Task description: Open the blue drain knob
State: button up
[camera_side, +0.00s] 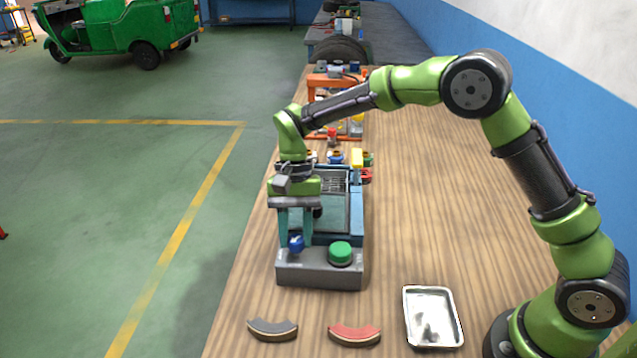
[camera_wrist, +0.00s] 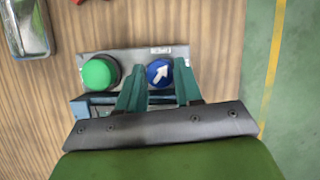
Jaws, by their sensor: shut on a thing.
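The blue drain knob (camera_side: 296,243) sits on the left of the grey front panel of the machine (camera_side: 320,275). In the wrist view the blue knob (camera_wrist: 160,72) shows a white arrow pointing up and to the right. My gripper (camera_side: 296,240) points down at it, and its two teal fingers (camera_wrist: 161,80) stand on either side of the knob, shut on it. The fingers hide part of the knob's sides. The green button (camera_side: 341,253) is to the right of the knob, and it shows to the left in the wrist view (camera_wrist: 100,72).
A metal tray (camera_side: 433,318) lies at the front right. A grey curved pad (camera_side: 272,329) and a red curved pad (camera_side: 354,334) lie in front of the machine. Small coloured parts and an orange frame (camera_side: 335,80) stand behind it. The wooden table (camera_side: 440,200) is clear on the right.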

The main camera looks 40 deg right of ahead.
jog(key=n+h, duration=0.1)
jog(key=n, duration=0.2)
jog(key=shift+w+a+n+g, duration=0.1)
jog(key=shift+n+g, duration=0.3)
jog(key=shift+n+h, duration=0.9)
jog(key=shift+n, duration=1)
jog(key=shift+a, duration=0.1)
jog(key=o, duration=1)
jog(key=shift+o, duration=0.2)
jog(key=shift+r, duration=0.1)
jog(key=v, duration=1.1)
jog(key=shift+w+r, duration=0.3)
jog(key=shift+w, duration=0.05)
